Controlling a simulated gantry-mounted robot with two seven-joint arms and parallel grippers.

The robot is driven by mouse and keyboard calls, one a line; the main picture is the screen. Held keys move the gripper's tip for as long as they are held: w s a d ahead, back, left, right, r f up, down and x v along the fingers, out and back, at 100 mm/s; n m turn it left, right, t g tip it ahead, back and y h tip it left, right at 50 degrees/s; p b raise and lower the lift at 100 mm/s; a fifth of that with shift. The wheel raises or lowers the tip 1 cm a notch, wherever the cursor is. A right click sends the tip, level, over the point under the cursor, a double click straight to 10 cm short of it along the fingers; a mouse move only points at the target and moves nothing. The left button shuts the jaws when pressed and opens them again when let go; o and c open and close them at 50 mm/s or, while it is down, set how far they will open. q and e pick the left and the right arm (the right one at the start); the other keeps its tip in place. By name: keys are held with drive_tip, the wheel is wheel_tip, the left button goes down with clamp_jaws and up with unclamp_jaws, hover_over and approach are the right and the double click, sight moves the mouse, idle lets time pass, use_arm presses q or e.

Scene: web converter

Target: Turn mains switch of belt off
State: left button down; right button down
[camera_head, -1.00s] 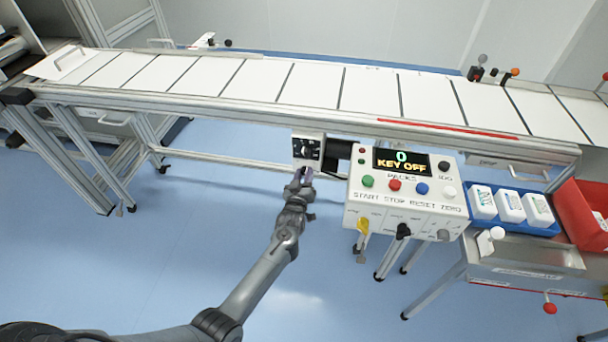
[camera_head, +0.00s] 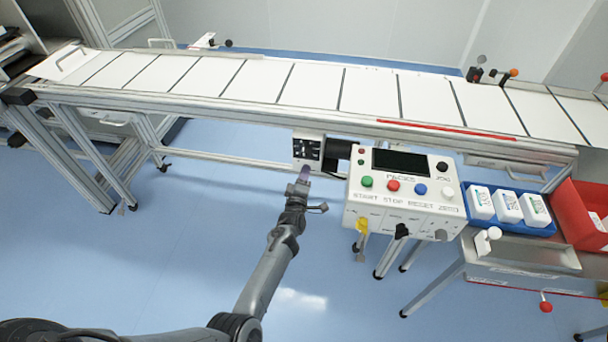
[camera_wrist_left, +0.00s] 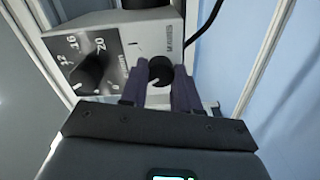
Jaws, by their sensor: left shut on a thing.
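The small grey switch box (camera_head: 307,147) hangs under the belt's front rail, left of the control panel. In the left wrist view its side bears the mains switch (camera_wrist_left: 160,70), a black round knob beside a label reading MAINS. My left gripper (camera_head: 304,172) is at the lower part of the box. In the left wrist view its two dark fingers (camera_wrist_left: 158,84) are on either side of the knob and shut on it. The panel's display (camera_head: 400,162) is dark. My right gripper is not in view.
A numbered black dial (camera_wrist_left: 90,70) sits on the box face close to the fingers. The control panel (camera_head: 395,225) with coloured buttons, a yellow key (camera_head: 362,226) and a black knob stands to the right. The conveyor belt (camera_head: 313,85) runs above. Floor below is open.

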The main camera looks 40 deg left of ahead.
use_arm(q)
drive_tip(key=shift+n, duration=1.3)
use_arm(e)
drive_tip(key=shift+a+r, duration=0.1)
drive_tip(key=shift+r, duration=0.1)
use_arm(q)
drive_tip(key=shift+n, duration=0.3)
drive_tip(key=c, duration=0.8)
unclamp_jaws()
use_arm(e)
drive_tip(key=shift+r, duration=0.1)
